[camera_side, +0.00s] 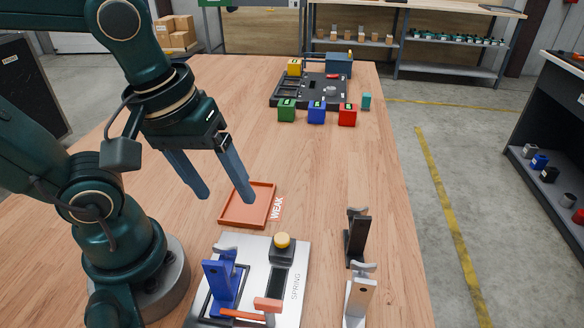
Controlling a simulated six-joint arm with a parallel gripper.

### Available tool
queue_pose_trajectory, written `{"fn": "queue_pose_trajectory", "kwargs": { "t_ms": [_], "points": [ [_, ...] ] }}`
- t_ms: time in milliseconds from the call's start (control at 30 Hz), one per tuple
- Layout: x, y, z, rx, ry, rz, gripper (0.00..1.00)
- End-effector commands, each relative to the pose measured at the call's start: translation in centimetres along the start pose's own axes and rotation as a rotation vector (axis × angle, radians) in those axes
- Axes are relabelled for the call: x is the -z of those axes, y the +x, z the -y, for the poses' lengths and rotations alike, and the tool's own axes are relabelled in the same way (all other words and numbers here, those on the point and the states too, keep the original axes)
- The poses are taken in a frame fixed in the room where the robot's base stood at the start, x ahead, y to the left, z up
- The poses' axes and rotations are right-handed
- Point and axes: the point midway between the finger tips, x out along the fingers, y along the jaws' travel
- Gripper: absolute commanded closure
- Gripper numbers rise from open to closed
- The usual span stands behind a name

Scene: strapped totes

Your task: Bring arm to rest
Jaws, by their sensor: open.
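My gripper (224,197) hangs at the left of the picture with its two long blue-grey fingers spread apart and nothing between them. It points downward, and its right fingertip shows in front of the orange square tray (234,221). I cannot tell how high above the table the fingertips are. The tray lies on the wooden table (340,170) beside a label reading WEAK (276,207), and looks empty where it shows.
A metal plate marked SPRING (294,292) with a blue bracket (221,281) and a yellow-topped post (282,247) lies in front. Black (356,238) and silver (359,297) stands are to its right. Green (287,111), blue (317,113) and red (347,115) blocks stand before a dark tray (330,94). Mid-table is clear.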

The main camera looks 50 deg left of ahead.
Motion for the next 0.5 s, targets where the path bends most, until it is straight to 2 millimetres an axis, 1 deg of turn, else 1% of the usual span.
{"fn": "queue_pose_trajectory", "kwargs": {
  "t_ms": [100,200,300,400,500],
  "points": [
    [1.3,-0.3,0.1,-0.053,0.218,-0.115,0.25],
    [2.0,-0.4,0.1,-0.062,0.400,-0.179,0.25],
    [2.2,-0.4,-0.1,-0.059,0.546,-0.210,0.25],
    [2.4,-0.3,-0.3,-0.055,0.631,-0.223,0.25],
    [2.5,-0.4,-0.3,-0.052,0.664,-0.227,0.25]
  ]
}}
